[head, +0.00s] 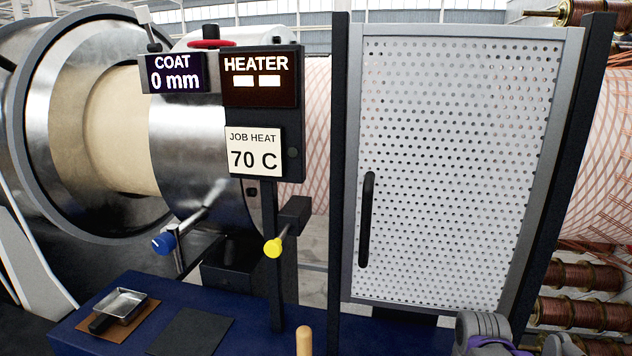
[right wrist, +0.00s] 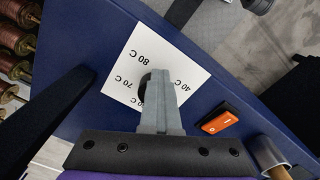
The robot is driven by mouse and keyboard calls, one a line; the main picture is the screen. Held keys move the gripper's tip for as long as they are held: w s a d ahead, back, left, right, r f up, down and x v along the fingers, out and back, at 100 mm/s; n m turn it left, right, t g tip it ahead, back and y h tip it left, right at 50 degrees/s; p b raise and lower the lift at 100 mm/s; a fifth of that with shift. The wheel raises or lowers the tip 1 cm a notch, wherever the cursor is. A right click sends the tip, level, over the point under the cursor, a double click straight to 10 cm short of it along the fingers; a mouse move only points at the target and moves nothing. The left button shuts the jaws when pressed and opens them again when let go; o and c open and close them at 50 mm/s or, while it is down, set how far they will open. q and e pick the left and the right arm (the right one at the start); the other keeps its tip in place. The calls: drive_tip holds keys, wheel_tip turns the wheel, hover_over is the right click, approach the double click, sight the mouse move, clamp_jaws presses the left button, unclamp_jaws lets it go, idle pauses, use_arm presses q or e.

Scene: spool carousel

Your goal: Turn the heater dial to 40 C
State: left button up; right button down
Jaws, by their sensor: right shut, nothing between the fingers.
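In the right wrist view a white dial plate (right wrist: 140,50) lies on the blue bench top, with 80 C, 70 C and 40 C readable upside down and another label partly covered. My right gripper (right wrist: 159,78) is shut and empty, its fingers over the middle of the plate. A dark edge, perhaps the dial (right wrist: 144,80), shows beside the fingertips; its pointer is hidden. My left gripper is in neither view.
An orange switch (right wrist: 220,120) and a wooden handle (right wrist: 272,158) are right of the plate in the wrist view. In the head view, a perforated door (head: 450,170) stands at right, and blue (head: 164,242) and yellow (head: 273,247) knobs stick out above the bench.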

drive_tip(key=shift+d, duration=0.15)
drive_tip(key=shift+w+d+p, duration=0.35)
drive_tip(key=shift+d+p, duration=0.2)
drive_tip(key=shift+d, duration=0.2)
drive_tip(key=shift+s+d, duration=0.2)
drive_tip(key=shift+d, duration=0.1)
wheel_tip(320, 180, up, 6)
drive_tip(key=p, duration=0.4)
idle(0.4)
drive_tip(key=shift+s+p, duration=0.1)
drive_tip(key=shift+p, duration=0.2)
